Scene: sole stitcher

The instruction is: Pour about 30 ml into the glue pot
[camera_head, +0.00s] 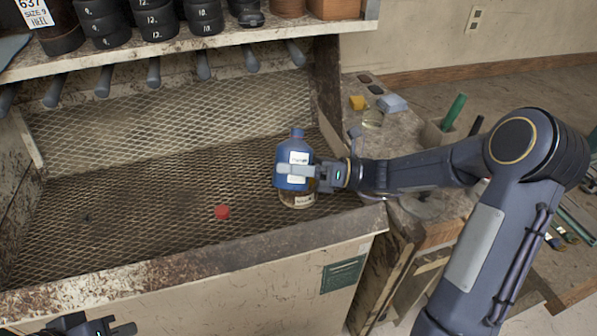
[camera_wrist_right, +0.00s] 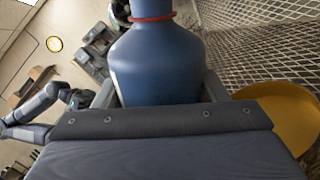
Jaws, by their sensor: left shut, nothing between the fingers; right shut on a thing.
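A blue bottle (camera_head: 297,150) with white labels stands upright in the grip of my right gripper (camera_head: 295,171), which is shut around its body. In the right wrist view the blue bottle (camera_wrist_right: 158,60) has a red ring at its neck, and its top is cut off. A brownish container with a pale label (camera_head: 298,199) shows directly below the blue bottle, mostly hidden; I cannot tell whether it is the glue pot. A yellow-orange rounded thing (camera_wrist_right: 285,112) is beside the bottle in the wrist view. My left gripper (camera_head: 125,328) is shut and empty at the lower left edge.
A small red round thing (camera_head: 222,212) lies on the wire mesh (camera_head: 150,190), left of the bottle. A shelf (camera_head: 200,44) with dark stacked pieces and hanging pegs runs above. A side bench (camera_head: 405,128) at right holds a yellow block, a pale block and a glass.

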